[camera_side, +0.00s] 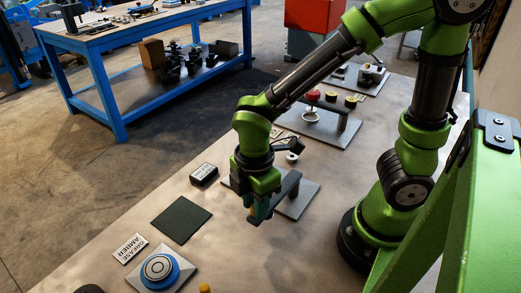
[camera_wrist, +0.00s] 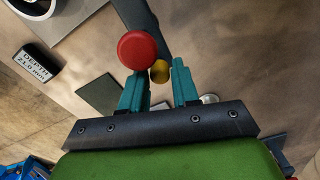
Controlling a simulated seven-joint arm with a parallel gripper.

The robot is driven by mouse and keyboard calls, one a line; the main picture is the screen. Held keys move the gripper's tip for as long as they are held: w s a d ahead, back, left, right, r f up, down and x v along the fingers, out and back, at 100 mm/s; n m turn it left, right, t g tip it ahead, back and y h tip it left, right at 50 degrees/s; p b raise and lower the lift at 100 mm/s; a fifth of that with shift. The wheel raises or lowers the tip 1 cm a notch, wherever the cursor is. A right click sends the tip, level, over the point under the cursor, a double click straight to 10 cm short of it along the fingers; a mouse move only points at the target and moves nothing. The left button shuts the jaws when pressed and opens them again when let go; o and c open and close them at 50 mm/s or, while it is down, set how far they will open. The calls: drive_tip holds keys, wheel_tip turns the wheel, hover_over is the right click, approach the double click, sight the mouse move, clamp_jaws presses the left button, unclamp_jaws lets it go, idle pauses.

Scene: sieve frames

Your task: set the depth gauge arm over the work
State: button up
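In the wrist view, a dark bar (camera_wrist: 150,18), which looks like the gauge arm, comes in from the top. A round red knob (camera_wrist: 137,50) and a smaller yellow knob (camera_wrist: 160,71) show at its near end. My gripper (camera_wrist: 158,75) has its two teal fingers apart, with the yellow knob in line with the gap and the red knob off to the left. I cannot tell whether they touch. In the side view my gripper (camera_side: 258,212) points down beside a dark bar (camera_side: 290,183) over a grey plate (camera_side: 301,204); my gripper hides part of the bar.
A black depth display reading 21.0 mm (camera_side: 204,174), a dark mat (camera_side: 181,219), a grease amber label (camera_side: 130,247) and a blue-ringed round part (camera_side: 160,268) lie to the left. Behind stands a fixture with a red knob (camera_side: 313,96). Bare bench (camera_side: 240,255) lies in front.

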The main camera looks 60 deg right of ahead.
clamp_jaws()
drive_tip(key=shift+w, duration=0.1)
drive_tip(key=w+d+m, duration=0.5)
drive_tip(key=w+m, duration=0.3)
drive_tip(key=w, duration=0.2)
drive_tip(key=w+d+m, duration=0.5)
drive_tip(key=d+m, duration=0.4)
drive_tip(key=d, duration=0.1)
drive_tip(key=shift+d, duration=0.4)
